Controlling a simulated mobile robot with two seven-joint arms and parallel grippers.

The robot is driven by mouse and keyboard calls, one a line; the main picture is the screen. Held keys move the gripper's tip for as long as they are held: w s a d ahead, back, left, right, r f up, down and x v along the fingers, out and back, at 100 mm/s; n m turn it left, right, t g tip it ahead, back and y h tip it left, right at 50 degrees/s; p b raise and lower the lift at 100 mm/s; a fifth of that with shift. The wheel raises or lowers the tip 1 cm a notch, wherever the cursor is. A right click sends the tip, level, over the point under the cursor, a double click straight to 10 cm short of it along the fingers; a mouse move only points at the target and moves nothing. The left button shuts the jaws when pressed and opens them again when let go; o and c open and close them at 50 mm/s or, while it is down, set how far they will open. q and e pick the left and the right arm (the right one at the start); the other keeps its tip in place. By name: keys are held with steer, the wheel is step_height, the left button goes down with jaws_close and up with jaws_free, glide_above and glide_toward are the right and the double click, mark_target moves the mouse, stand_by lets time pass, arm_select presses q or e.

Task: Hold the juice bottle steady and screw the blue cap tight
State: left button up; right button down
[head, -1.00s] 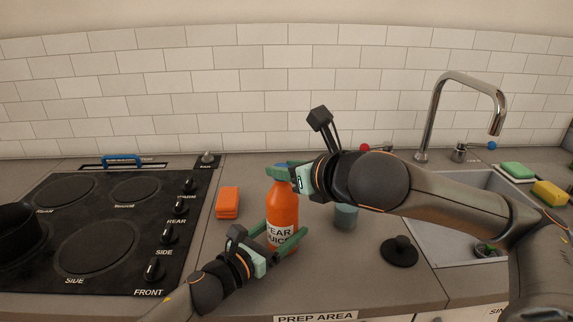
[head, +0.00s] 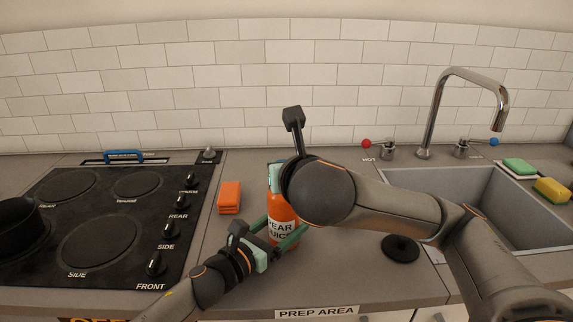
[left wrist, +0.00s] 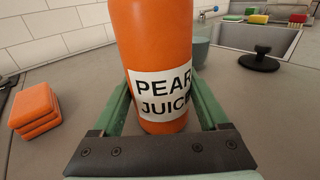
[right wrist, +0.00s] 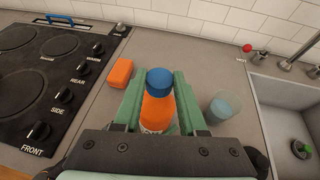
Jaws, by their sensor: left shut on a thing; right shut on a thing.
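The orange juice bottle (head: 283,216), labelled PEAR JUICE, stands upright on the counter; it fills the middle of the left wrist view (left wrist: 152,45). My left gripper (head: 279,240) is shut around its lower body, one green finger on each side. The blue cap (right wrist: 160,80) sits on top of the bottle in the right wrist view, between the fingers of my right gripper (right wrist: 160,92), which is shut on it. In the head view my right wrist hides most of the cap. I cannot tell how tight the cap is.
An orange sponge stack (head: 229,197) lies left of the bottle. A glass (right wrist: 223,106) stands right of it, hidden in the head view by my right arm. A black round lid (head: 400,249) lies further right, before the sink (head: 470,190). The stove (head: 100,225) is at left.

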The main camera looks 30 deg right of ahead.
steer(key=shift+m+g, duration=0.3)
steer(key=shift+c, duration=1.9)
jaws_free()
steer(key=shift+h, duration=0.3)
step_height(320, 180, up, 10)
